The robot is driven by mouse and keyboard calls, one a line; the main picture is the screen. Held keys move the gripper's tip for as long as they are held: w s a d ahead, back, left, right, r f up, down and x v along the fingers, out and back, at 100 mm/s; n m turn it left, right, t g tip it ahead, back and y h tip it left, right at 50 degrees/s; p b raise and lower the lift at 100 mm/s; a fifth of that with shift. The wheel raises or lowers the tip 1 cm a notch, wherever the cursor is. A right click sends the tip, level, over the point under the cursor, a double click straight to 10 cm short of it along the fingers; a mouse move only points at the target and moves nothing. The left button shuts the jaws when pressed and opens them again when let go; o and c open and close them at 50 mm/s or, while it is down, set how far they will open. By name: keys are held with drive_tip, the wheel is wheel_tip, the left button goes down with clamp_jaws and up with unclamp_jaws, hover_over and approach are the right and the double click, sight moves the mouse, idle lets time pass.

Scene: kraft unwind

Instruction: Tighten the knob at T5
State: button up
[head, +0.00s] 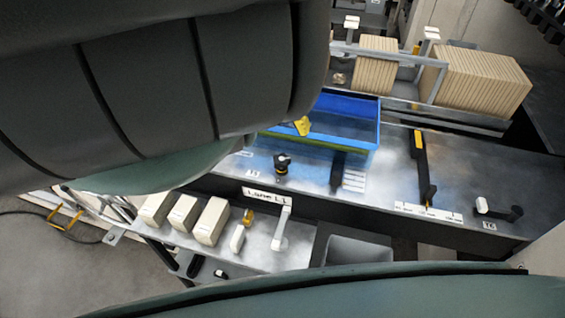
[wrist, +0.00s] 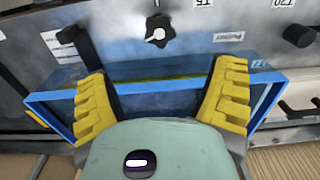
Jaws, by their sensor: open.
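A black lobed knob (wrist: 160,33) with a pale pointer stands out from the grey panel in the wrist view. A label reading T5 (wrist: 203,3) is beside it. A dark knob (head: 282,165) beside a small label (head: 253,173) in the head view appears to be the same one. My gripper (wrist: 163,72) is open and empty, its two yellow fingers wide apart. The knob lies beyond the fingertips, near the middle of the gap, and is not touched. In the head view only a yellow finger (head: 303,126) shows; my arm hides the rest.
A blue crate (head: 350,107) is close to my fingers; its rim (wrist: 38,105) crosses the wrist view. A black knob (wrist: 298,35) is by the T20 label (wrist: 284,3). A black-and-yellow lever (head: 421,160) stands at right. Pale blocks (head: 183,213) sit on the lower shelf.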

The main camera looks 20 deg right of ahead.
sight(282, 157)
wheel_tip(282, 157, down, 9)
drive_tip(key=shift+d+r+p, duration=0.1)
drive_tip(key=shift+r+p, duration=0.1)
drive_tip(key=shift+p, duration=0.4)
drive_tip(key=shift+d+f, duration=0.1)
drive_tip(key=shift+f, duration=1)
drive_tip(key=shift+a, duration=0.2)
drive_tip(key=shift+c, duration=0.2)
drive_tip(key=c, duration=1.2)
